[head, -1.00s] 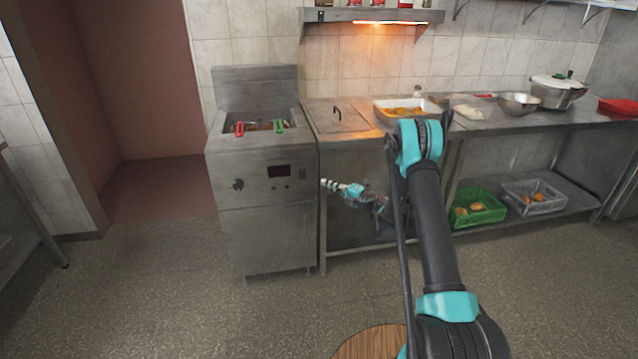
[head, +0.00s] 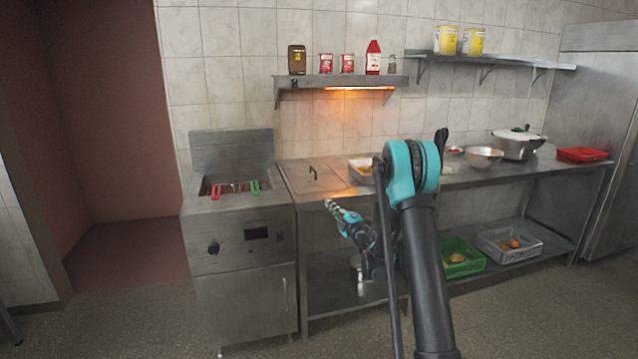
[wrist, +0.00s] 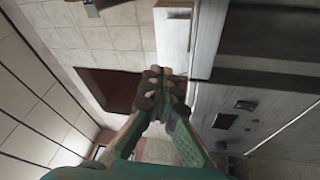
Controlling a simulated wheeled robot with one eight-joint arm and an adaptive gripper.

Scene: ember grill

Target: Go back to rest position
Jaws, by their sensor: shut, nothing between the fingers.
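My gripper (head: 331,205) is in front of the steel counter in the head view, just right of the fryer (head: 238,250), pointing left. It is shut and empty, and nothing hangs from it. In the wrist view its fingers (wrist: 162,92) meet at the tips. My arm stands raised in the middle of the head view and hides part of the counter behind it.
The fryer holds baskets with red (head: 215,191) and green (head: 255,187) handles. On the counter (head: 320,181) are a tray (head: 361,171), a bowl (head: 484,157), a pot (head: 517,146) and a red container (head: 582,155). Below are a green crate (head: 470,268) and a grey crate (head: 525,255). Open floor lies left.

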